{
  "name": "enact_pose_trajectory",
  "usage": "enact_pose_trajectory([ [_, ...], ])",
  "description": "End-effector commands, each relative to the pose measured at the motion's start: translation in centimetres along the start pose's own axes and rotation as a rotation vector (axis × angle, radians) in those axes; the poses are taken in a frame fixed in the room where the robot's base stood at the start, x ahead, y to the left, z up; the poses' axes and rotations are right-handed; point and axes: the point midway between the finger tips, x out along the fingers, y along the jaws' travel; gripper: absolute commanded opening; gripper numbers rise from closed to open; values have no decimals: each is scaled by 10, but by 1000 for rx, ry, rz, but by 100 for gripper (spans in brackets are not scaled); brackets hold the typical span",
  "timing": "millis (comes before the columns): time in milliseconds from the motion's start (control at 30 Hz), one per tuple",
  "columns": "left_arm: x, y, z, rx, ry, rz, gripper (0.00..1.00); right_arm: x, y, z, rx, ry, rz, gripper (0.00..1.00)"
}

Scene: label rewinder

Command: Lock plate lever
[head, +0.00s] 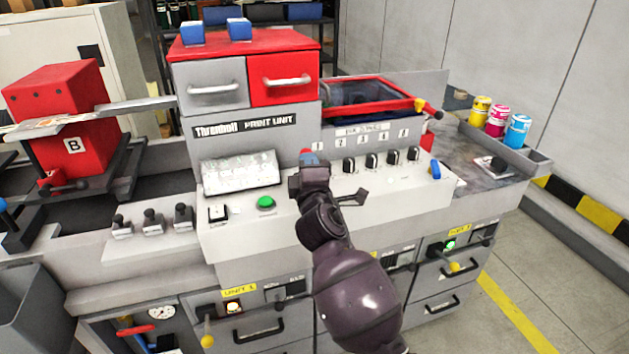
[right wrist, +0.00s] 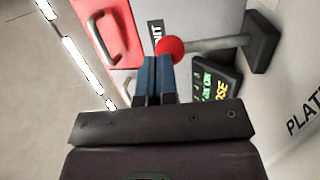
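The plate lever shows in the right wrist view with a red ball knob (right wrist: 171,48), a grey rod (right wrist: 215,44) and a black base (right wrist: 262,40). In the head view only its red knob (head: 305,151) shows above my right gripper (head: 310,160); the gripper and arm hide the rest. My right gripper's blue fingers (right wrist: 155,72) are close together with only a thin gap. Their tips are right by the knob, and I see no part of the lever between them. I cannot tell if they touch it. My left gripper is out of view.
A black label (right wrist: 203,88) with green and yellow lettering lies beside the lever. The panel holds a green button (head: 266,203) and several black knobs (head: 371,160). A red-framed tray (head: 370,93) is at the right, and drawers (head: 283,78) stand behind.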

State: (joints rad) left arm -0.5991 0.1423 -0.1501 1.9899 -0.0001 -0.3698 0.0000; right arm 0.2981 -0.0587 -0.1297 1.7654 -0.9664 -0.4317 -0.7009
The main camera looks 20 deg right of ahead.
Motion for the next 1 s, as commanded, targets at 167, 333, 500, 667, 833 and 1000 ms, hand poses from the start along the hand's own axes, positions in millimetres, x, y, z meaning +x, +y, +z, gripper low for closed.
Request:
enact_pose_trajectory([
  [167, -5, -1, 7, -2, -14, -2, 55, 21, 4, -4, 1, 1, 3, 0],
  [333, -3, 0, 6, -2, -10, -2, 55, 36, 6, -6, 1, 1, 2, 0],
  [500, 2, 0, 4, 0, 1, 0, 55, 50, 5, -8, 0, 1, 1, 0],
  [667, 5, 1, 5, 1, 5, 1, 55, 60, 4, -10, 0, 0, 0, 0],
  [833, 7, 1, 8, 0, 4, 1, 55, 67, 3, -10, 0, 0, 0, 0],
  [1000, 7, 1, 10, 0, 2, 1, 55, 70, 3, -11, -1, 0, 0, 0],
])
